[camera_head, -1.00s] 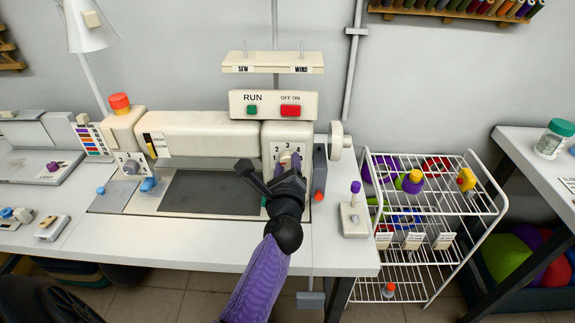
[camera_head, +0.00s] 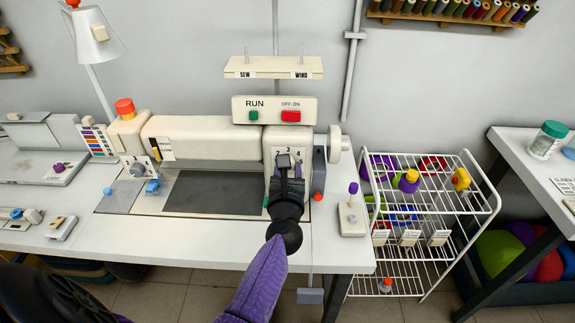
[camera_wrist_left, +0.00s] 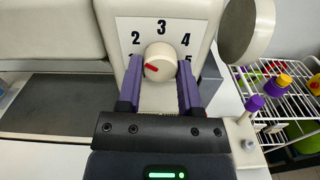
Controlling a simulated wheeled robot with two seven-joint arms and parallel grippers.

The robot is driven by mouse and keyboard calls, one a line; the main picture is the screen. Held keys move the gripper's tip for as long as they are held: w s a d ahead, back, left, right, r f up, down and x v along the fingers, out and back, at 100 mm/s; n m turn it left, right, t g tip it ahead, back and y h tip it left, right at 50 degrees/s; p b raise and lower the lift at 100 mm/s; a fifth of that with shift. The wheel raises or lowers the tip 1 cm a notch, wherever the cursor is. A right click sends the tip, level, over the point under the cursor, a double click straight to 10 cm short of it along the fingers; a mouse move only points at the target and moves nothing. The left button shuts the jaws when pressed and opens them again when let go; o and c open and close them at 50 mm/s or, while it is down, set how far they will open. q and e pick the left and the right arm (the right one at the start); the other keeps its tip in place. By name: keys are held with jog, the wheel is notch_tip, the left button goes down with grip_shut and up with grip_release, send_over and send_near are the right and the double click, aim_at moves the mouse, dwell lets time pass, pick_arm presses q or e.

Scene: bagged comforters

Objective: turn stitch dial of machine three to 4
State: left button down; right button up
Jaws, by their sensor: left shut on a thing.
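The stitch dial (camera_wrist_left: 159,60) is a round cream knob on a white plate (camera_wrist_left: 126,24) with numbers; 2, 3 and 4 read clearly above it. A short red mark slants across the lower left of the knob's face. My left gripper (camera_wrist_left: 159,84) is shut on the knob, one purple finger on each side. In the head view my left gripper (camera_head: 285,172) covers most of the dial plate (camera_head: 277,148) on the machine's right end, and the knob is hidden behind it. My right gripper is not in view.
A panel above has a green RUN button (camera_head: 253,115) and a red OFF/ON button (camera_head: 291,116). A handwheel (camera_head: 335,142) juts out right of the dial. A purple-topped lever (camera_head: 353,188) stands on the table's right side, with a white wire cart (camera_head: 432,190) beyond.

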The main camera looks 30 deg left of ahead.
pick_arm(q)
jog(key=m+p, duration=0.6)
jog(key=m, duration=1.4)
jog(key=shift+m, duration=0.4)
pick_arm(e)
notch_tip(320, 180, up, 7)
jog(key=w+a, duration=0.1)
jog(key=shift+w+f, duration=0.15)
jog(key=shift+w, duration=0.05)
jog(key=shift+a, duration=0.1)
pick_arm(q)
jog(key=shift+c, duration=1.3)
grip_release()
